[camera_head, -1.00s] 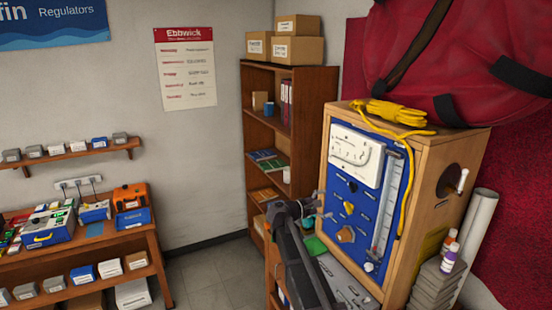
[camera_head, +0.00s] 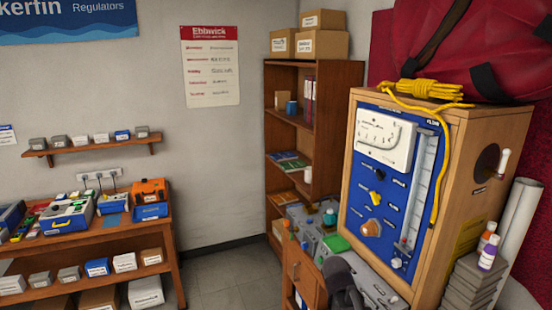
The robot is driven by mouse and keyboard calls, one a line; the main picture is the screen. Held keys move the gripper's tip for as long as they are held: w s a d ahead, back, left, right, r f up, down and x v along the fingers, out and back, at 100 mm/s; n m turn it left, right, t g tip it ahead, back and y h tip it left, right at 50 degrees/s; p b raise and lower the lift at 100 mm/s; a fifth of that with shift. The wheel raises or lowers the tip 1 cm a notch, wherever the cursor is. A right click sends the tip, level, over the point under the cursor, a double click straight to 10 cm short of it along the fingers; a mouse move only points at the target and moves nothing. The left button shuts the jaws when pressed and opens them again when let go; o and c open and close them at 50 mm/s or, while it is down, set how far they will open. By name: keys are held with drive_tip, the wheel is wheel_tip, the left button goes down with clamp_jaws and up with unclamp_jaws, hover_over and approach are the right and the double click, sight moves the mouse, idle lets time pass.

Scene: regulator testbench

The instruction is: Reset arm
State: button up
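A dark grey part of my own arm (camera_head: 342,283) shows at the bottom of the head view, low in front of the testbench. No gripper fingers can be made out, so whether the gripper is open or shut does not show. The regulator test unit (camera_head: 465,215) is a wooden cabinet with a blue front panel, a white gauge (camera_head: 384,138), knobs and a clear vertical tube. It stands just right of the arm part. The grey bench surface (camera_head: 318,252) in front of it is partly hidden by the arm.
A yellow cable (camera_head: 430,90) and a red bag (camera_head: 455,45) are on top of the cabinet. Small bottles (camera_head: 488,250) stand on grey boxes at right. A bookshelf (camera_head: 332,95) is behind. A workbench (camera_head: 150,230) is at left, with clear floor (camera_head: 215,280) between.

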drive_tip(key=s+a+f+m+y+b, duration=0.2)
drive_tip(key=s+a+f+y, duration=0.2)
drive_tip(key=s+f, duration=0.1)
drive_tip(key=shift+s+a+g+b, duration=0.4)
drive_tip(key=shift+s, duration=0.35)
idle(1.8)
